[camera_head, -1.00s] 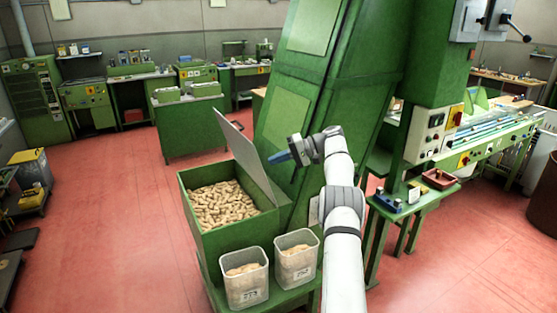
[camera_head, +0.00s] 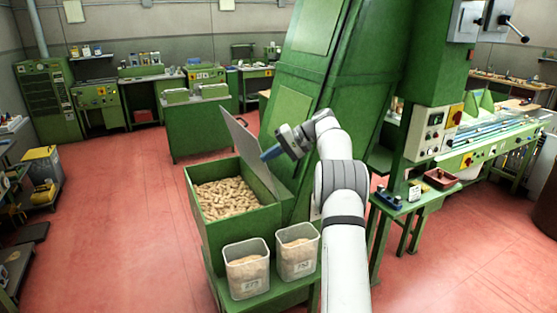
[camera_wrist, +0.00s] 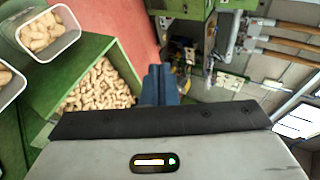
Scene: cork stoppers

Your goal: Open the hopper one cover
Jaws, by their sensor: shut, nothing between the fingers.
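The green hopper box (camera_head: 237,229) is filled with cork stoppers (camera_head: 224,198). Its thin grey cover (camera_head: 245,147) stands raised and tilted along the right side, so the box is open at the top. My gripper (camera_head: 265,156) has its blue fingers together, with nothing held, just right of the cover's upper part. I cannot tell whether they touch it. In the wrist view the shut blue fingertips (camera_wrist: 160,72) point past the hopper's edge, with the corks (camera_wrist: 102,88) to their left. The cover is not clearly visible there.
Two clear bins of corks, one left (camera_head: 246,270) and one right (camera_head: 297,252), stand on the ledge before the hopper. A tall green machine housing (camera_head: 318,75) rises behind my arm. A green control post (camera_head: 432,125) stands at right.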

